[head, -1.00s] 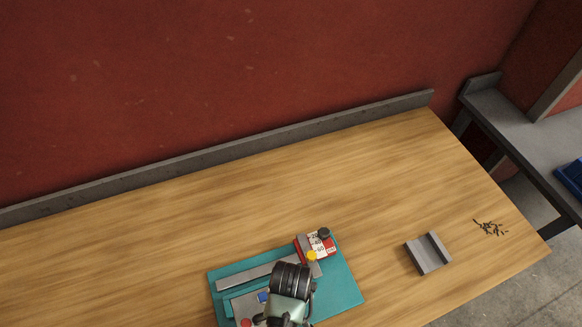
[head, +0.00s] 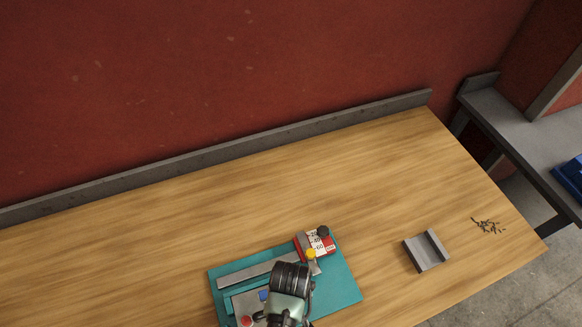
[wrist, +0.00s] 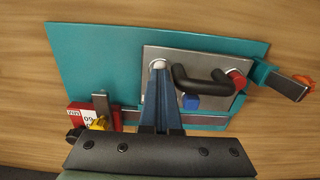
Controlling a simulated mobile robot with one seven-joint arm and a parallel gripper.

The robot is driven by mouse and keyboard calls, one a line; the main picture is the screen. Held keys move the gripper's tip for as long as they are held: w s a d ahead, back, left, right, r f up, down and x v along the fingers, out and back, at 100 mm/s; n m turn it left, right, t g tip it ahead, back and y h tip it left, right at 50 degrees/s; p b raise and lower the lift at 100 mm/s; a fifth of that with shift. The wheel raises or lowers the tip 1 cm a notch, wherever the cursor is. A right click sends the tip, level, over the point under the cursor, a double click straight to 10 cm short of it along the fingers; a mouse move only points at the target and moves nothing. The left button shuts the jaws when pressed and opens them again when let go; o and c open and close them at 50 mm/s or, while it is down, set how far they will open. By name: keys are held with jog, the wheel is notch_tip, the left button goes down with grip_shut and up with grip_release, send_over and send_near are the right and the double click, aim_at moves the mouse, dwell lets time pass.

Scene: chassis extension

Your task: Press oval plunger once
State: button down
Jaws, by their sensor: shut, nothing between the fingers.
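A teal board (head: 345,287) lies on the wooden table and carries a grey metal plate (wrist: 215,62). My gripper (wrist: 159,68) is shut and empty, pointing down at the plate. In the wrist view its fingertips overlap a small pale round-ended piece (wrist: 157,63) near the plate's edge. This may be the oval plunger; its outline is mostly hidden, and I cannot tell whether the tips touch it. A black curved handle (wrist: 205,84), a blue block (wrist: 190,102) and a red knob (wrist: 237,80) are on the plate beside the fingers. In the head view my wrist hides the fingertips.
A red block with number labels (head: 318,243), a yellow knob (head: 311,253) and a black knob (head: 323,231) sit at the board's far corner. A grey channel-shaped holder (head: 425,252) and dark small pieces (head: 487,225) lie to the right. The table's back is clear.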

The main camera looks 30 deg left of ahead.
jog(key=r, duration=0.1)
jog(key=r+p, duration=0.2)
jog(key=shift+w+a+r, duration=0.1)
jog(key=shift+w+r, duration=0.1)
jog(key=shift+w, duration=0.05)
notch_tip(320, 180, up, 10)
jog(key=b, duration=0.1)
jog(key=shift+b, duration=0.3)
jog(key=shift+f, duration=0.1)
